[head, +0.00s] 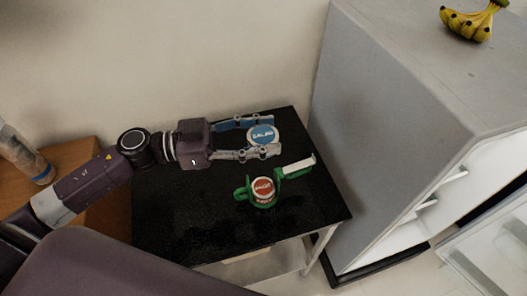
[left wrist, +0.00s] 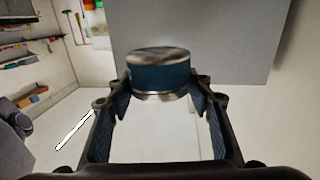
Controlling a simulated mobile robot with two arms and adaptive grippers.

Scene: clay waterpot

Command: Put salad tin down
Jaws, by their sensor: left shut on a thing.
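The salad tin (head: 263,134) has a blue and white lid with lettering and is between the fingers of my left gripper (head: 262,138). In the left wrist view the tin (left wrist: 160,72) shows as a blue cylinder with metal rims at the tips of my left gripper (left wrist: 160,92), which is shut on it. In the head view the tin is over the far right part of the black table top (head: 185,215). I cannot tell whether its base touches the table. My right gripper is not in view.
A green watering pot (head: 242,194) with a red-and-white tin (head: 263,188) at it stands on the table, just in front of the gripper. A grey fridge (head: 400,110), its door open, stands at the right, with bananas (head: 470,22) on top. The table's front left is clear.

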